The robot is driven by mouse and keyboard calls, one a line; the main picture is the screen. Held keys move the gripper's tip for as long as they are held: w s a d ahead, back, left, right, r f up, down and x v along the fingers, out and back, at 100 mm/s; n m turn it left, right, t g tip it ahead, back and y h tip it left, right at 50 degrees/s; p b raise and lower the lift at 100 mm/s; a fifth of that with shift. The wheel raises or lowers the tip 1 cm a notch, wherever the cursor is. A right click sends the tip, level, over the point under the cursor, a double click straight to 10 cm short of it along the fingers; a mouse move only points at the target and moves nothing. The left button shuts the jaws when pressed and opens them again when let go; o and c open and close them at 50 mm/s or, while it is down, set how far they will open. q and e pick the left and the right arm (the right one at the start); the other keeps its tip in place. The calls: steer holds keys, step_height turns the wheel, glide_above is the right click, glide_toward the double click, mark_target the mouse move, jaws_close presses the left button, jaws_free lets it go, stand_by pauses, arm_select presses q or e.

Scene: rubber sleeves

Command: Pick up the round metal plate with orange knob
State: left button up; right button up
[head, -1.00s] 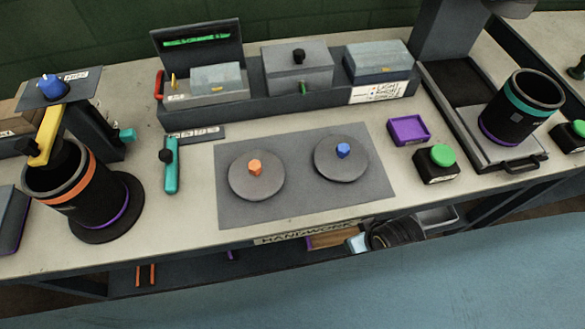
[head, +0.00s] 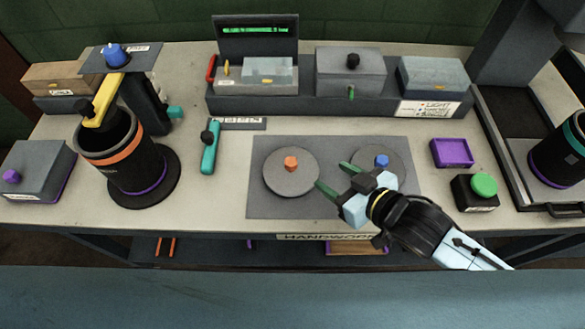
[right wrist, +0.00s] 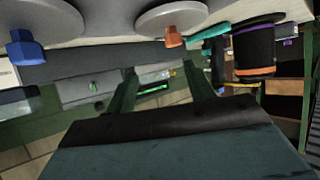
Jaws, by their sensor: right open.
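The round metal plate (head: 278,182) with an orange knob (head: 291,163) lies on the left half of a dark grey mat (head: 270,207). It also shows in the right wrist view (right wrist: 160,20), its orange knob (right wrist: 173,37) in sight. A second round plate (head: 398,164) with a blue knob (head: 382,160) lies on the mat's right half, partly hidden by my right gripper. My right gripper (head: 334,176) is open and empty. Its green fingers point left, between the two knobs, just right of the orange-knob plate. My left gripper is not in view.
A black cylinder (head: 125,165) with an orange band stands left, near a teal-handled tool (head: 209,148). Boxes stand along the back. A purple tray (head: 452,153) and a green-button box (head: 477,192) sit right of the mat. Bare table lies left of the mat.

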mark_target(294, 164)
steer(key=shift+n+y, duration=0.6)
steer(key=shift+y, duration=0.3)
steer(key=x, duration=0.8)
steer(key=shift+s+a+f+b, duration=0.2)
steer(key=shift+f+b, duration=0.1)
steer(key=shift+b, duration=0.1)
steer(key=shift+s+f+b+x, duration=0.1)
steer(key=shift+s+f+x, duration=0.05)
steer(key=shift+x, duration=0.75)
steer(key=shift+s+f+b+x, duration=0.1)
steer(key=shift+b+x, duration=0.05)
steer(key=shift+x, duration=0.7)
steer(key=shift+s+f+b+x, duration=0.1)
steer(key=shift+s+f+x, duration=0.05)
steer(key=shift+x, duration=0.75)
steer(key=shift+a, duration=0.15)
steer(key=shift+c, duration=0.3)
jaws_close()
steer(key=shift+r, duration=0.2)
